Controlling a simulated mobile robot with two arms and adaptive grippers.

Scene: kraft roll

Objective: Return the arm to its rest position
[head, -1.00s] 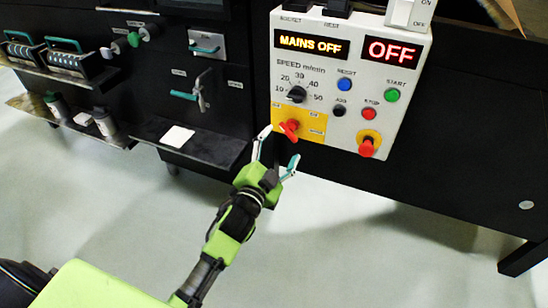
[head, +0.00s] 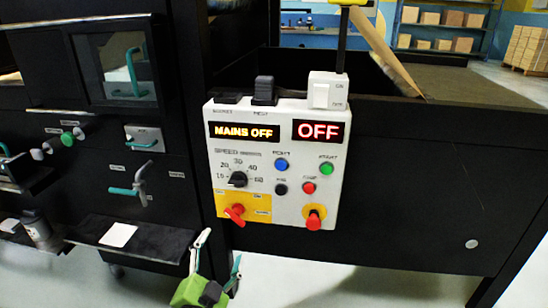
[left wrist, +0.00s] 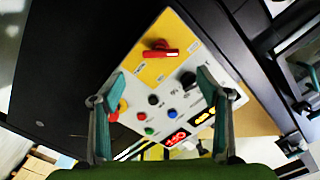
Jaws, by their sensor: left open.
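My left gripper (head: 215,268) is at the bottom of the head view, below the control box (head: 222,165), with its two fingers spread and nothing between them. The left wrist view shows the open fingers (left wrist: 160,95) with the box face beyond them, apart from it. The red rotary switch (head: 236,214) sits on a yellow plate at the lower left of the box; it also shows in the left wrist view (left wrist: 160,50). The displays read MAINS OFF (head: 243,132) and OFF (head: 319,131). My right gripper is not in view.
A dark shelf (head: 160,240) with a white card (head: 118,235) is left of the gripper. A teal-handled lever (head: 130,190) is on the black cabinet. Pale floor (head: 290,280) is open below the box. Shelves with cartons (head: 440,17) stand far behind.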

